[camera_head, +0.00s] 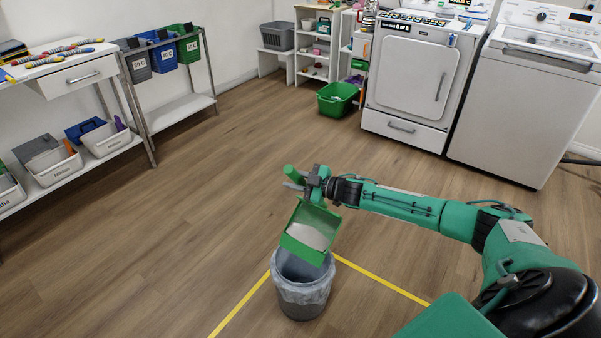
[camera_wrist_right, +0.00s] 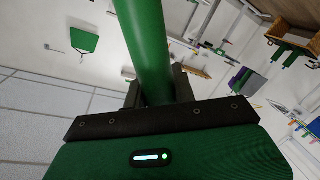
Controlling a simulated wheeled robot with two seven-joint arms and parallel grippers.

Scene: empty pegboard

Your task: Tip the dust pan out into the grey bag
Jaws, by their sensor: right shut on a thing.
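The green dust pan (camera_head: 310,229) is in the head view, tilted with its open edge down toward the bin. A pale grey-white patch lies in its tray; I cannot tell whether it is dust. My right gripper (camera_head: 308,182) is shut on the pan's green handle, and the handle (camera_wrist_right: 150,45) shows between the fingers in the right wrist view. The grey bag (camera_head: 302,291) lines a round grey bin on the floor directly below the pan. The pan's lower edge overlaps the bag's mouth in the picture. My left gripper is not in view.
Yellow tape (camera_head: 375,276) marks the floor around the bin. A green basket (camera_head: 337,99) stands on the floor near the white dryer (camera_head: 412,75). A washer (camera_head: 528,105) is at the right. Shelves with bins (camera_head: 57,165) stand at the left. The middle floor is clear.

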